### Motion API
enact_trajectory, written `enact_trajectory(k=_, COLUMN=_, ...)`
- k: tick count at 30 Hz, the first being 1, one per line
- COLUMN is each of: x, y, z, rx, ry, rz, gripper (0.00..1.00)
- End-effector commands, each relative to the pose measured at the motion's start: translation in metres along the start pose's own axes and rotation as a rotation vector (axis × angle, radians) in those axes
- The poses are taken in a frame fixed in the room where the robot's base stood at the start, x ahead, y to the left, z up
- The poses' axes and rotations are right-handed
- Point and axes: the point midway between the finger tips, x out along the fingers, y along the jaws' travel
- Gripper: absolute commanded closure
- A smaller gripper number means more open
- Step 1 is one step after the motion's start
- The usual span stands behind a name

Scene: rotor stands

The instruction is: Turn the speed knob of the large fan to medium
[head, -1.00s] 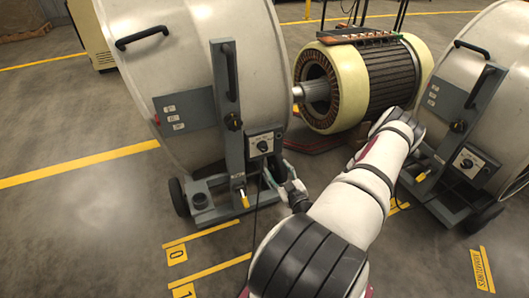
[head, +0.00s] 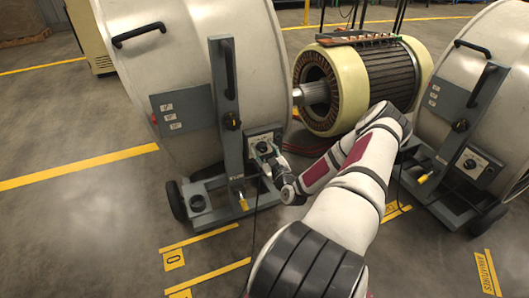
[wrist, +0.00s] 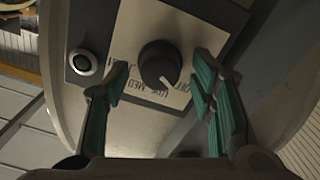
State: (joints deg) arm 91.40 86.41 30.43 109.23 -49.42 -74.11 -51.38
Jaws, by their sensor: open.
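The left fan (head: 185,65), a big pale drum on a grey stand, looks the larger of two. Its control box (head: 272,134) carries the dark round speed knob (head: 262,147). In the wrist view the knob (wrist: 160,63) sits on a pale plate (wrist: 135,110) with upside-down labels, LOW and MED among them. A light mark on the knob points down toward the LOW/OFF side; its exact setting is unclear. My gripper (head: 273,165) is just in front of the box. In the wrist view its teal-padded fingers (wrist: 152,80) are spread either side of the knob, apart from it.
A round button (wrist: 82,62) is beside the knob, near the left finger. A second fan (head: 492,110) with its own knob stands at the right. A large rotor machine (head: 385,80) stands behind my arm. The floor at front left is clear.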

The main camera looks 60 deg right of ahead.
Motion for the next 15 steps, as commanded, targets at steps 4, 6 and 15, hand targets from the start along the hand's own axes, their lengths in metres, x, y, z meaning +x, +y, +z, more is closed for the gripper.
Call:
enact_trajectory(k=4, x=-0.0002, y=0.0001, z=0.0000, rx=0.000, ry=0.000, rz=0.000, gripper=0.60)
enact_trajectory(k=6, x=-0.0003, y=0.0001, z=0.0000, rx=0.000, ry=0.000, rz=0.000, gripper=0.76)
enact_trajectory(k=15, x=-0.0003, y=0.0001, z=0.0001, rx=0.004, ry=0.000, rz=0.000, gripper=0.97)
